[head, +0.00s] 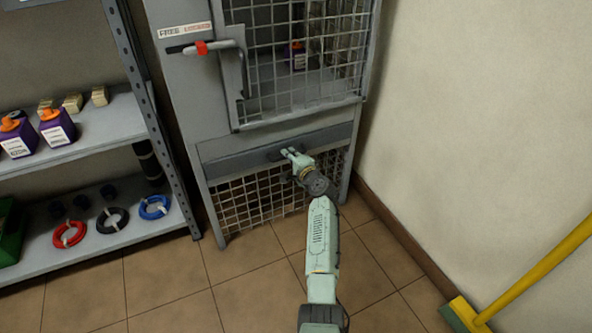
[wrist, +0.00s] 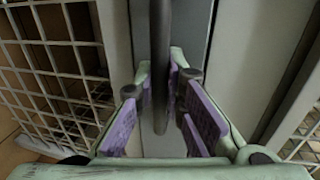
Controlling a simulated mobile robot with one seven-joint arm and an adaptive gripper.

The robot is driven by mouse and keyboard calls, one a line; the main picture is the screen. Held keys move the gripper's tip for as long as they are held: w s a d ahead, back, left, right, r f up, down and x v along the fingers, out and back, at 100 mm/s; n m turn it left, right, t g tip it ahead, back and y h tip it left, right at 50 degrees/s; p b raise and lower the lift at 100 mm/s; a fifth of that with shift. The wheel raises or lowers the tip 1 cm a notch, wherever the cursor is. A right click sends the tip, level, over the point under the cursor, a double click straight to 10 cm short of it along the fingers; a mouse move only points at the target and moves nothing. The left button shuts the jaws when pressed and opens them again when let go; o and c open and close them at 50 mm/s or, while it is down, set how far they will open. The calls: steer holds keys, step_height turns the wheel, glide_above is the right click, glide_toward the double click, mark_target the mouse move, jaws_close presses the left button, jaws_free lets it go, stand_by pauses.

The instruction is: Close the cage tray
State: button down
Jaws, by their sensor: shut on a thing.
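The cage tray (head: 232,165) is a grey drawer front across the lower part of the grey mesh cage, below the mesh door. I cannot tell whether it stands a little out or flush. Its dark bar handle (head: 274,154) is on the middle of the front. My gripper (head: 293,155) is at this handle, with the arm reaching up from below. In the wrist view, the dark handle (wrist: 160,60) runs between the purple-padded fingers of my gripper (wrist: 162,92), which is shut on it. My gripper hides part of the handle in the head view.
The mesh door (head: 275,75) above has a lever with a red part (head: 201,48). A shelf (head: 100,130) with bottles and cable coils stands at left. A wall is at right, with a yellow broom (head: 530,265) near it. The tiled floor before the cage is clear.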

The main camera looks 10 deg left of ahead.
steer(key=shift+w+a+r, duration=0.15)
steer(key=shift+w+a, duration=0.05)
steer(key=shift+w, duration=0.05)
steer(key=c, duration=1.9)
jaws_free()
steer(key=shift+s, duration=0.1)
steer(key=v, duration=0.7)
steer(key=shift+s+d, duration=0.1)
steer(key=shift+d, duration=0.05)
